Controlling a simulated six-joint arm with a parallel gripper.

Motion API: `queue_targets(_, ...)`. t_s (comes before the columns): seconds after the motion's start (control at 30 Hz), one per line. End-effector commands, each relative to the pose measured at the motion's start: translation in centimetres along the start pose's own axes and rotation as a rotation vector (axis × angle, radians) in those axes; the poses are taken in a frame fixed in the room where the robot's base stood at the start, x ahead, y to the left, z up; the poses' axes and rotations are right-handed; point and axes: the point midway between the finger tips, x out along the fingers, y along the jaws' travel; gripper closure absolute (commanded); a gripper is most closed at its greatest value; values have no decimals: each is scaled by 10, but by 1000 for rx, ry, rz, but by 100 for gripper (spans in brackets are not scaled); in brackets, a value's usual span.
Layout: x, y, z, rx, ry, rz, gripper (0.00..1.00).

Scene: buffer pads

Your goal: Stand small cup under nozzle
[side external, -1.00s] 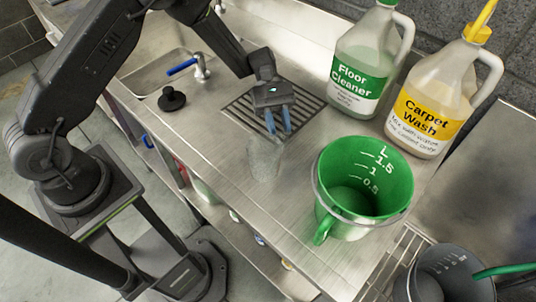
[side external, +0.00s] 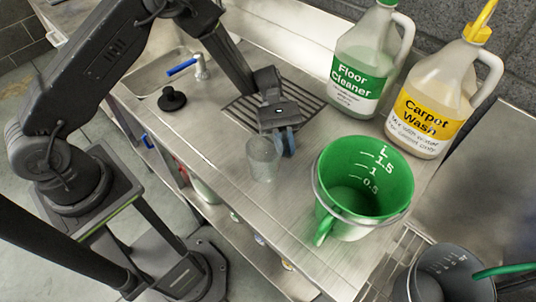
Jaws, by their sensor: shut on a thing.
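A small clear cup (side external: 262,160) stands upright, or nearly so, on or just above the steel counter, left of the green jug. My gripper (side external: 282,143) is at the cup's right side near its rim, with its blue fingertips shut on it. The far finger and the exact grip are partly hidden. I cannot pick out a nozzle for certain; a tap with a blue lever (side external: 190,67) stands at the sink, and the Carpet Wash bottle has a yellow pump top (side external: 478,33).
A green measuring jug (side external: 335,222) stands close to the right of the cup. Floor Cleaner (side external: 355,65) and Carpet Wash (side external: 425,100) bottles stand behind. A slotted drain grate (side external: 240,108) lies beyond the cup. A black plug (side external: 172,99) sits by the sink. The counter's front left is clear.

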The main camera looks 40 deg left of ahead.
Motion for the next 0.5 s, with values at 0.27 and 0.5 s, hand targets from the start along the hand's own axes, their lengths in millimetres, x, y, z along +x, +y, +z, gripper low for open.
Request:
queue_targets(0.27, 0, 0, 0, 0, 0, 0, 100)
queue_targets(0.5, -3, 0, 7, 1, -1, 0, 100)
